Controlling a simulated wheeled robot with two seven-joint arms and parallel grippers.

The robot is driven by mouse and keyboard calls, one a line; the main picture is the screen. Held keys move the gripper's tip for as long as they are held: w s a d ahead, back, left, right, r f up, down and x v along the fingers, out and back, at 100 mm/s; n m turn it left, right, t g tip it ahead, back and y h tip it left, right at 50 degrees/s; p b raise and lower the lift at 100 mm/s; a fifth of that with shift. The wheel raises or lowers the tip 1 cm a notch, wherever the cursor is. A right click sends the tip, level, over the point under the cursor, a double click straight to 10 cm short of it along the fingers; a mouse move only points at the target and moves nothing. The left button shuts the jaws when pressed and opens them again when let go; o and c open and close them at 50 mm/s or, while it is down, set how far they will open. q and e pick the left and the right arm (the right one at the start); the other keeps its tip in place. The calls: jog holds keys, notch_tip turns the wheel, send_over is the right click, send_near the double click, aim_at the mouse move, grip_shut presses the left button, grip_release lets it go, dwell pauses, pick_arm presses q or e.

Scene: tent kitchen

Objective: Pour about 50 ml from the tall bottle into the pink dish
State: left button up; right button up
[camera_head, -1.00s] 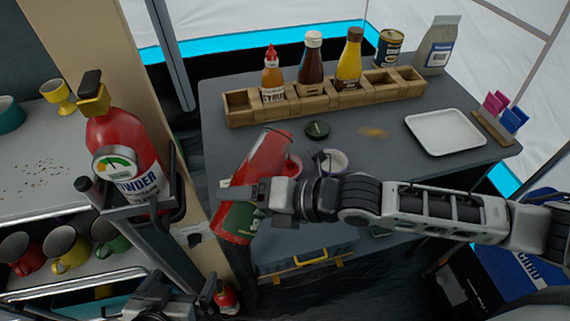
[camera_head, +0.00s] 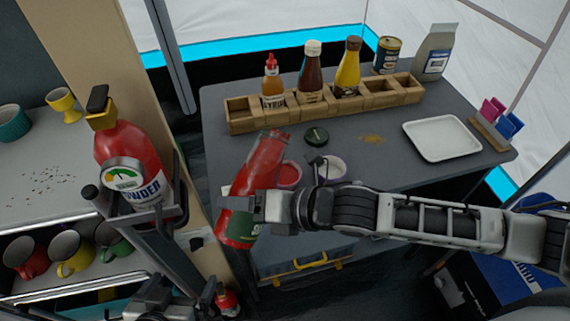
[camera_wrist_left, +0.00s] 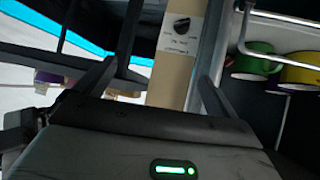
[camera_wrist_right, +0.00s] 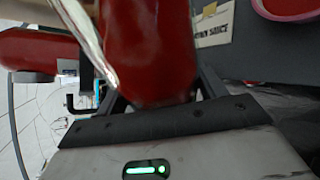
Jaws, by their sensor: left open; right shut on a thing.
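The tall bottle (camera_head: 262,165) is red with a green lower label. My right gripper (camera_head: 254,207) is shut on its lower part and holds it tilted, its top leaning right. The bottle also fills the middle of the right wrist view (camera_wrist_right: 148,50). The pink dish (camera_head: 290,175) stands on the table just right of the bottle, partly behind my right wrist. Red contents show in it in the right wrist view (camera_wrist_right: 292,8). No stream is visible. My left gripper (camera_wrist_left: 150,75) is open and empty, low beside the left shelf.
A pale dish (camera_head: 333,166) stands right of the pink one, beside a dark lid (camera_head: 316,135). A wooden rack (camera_head: 325,105) with sauce bottles is behind. A white tray (camera_head: 441,140) lies right. A fire extinguisher (camera_head: 127,158) hangs on the left post.

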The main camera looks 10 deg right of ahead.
aim_at(259, 185)
jog(key=shift+w+d+r+n, duration=0.15)
jog(key=shift+w+r+n, duration=0.15)
jog(key=shift+r, duration=0.1)
jog(key=shift+f+t, duration=0.15)
jog(key=shift+t, duration=0.15)
pick_arm(q)
jog(key=shift+a+f, duration=0.1)
jog(key=shift+a, duration=0.05)
jog(key=shift+w+r, duration=0.25)
jog(key=shift+s, duration=0.1)
pick_arm(e)
jog(key=shift+w+d+r+n+h+p, duration=0.3)
jog(key=shift+n+h+p, duration=0.1)
jog(key=shift+h+p, duration=0.15)
jog(key=shift+w+d+t+p, duration=0.2)
jog(key=shift+w+t+p, duration=0.05)
jog(key=shift+t+p, duration=0.1)
jog(key=shift+w+d+f+n+t+h+p, duration=0.15)
jog(key=shift+w+d+n+t+h+p, duration=0.25)
jog(key=shift+w+d+n, duration=0.3)
pick_arm(q)
jog(key=shift+s+a+r, duration=0.2)
jog(key=shift+s, duration=0.15)
pick_arm(e)
jog(key=shift+a, duration=0.15)
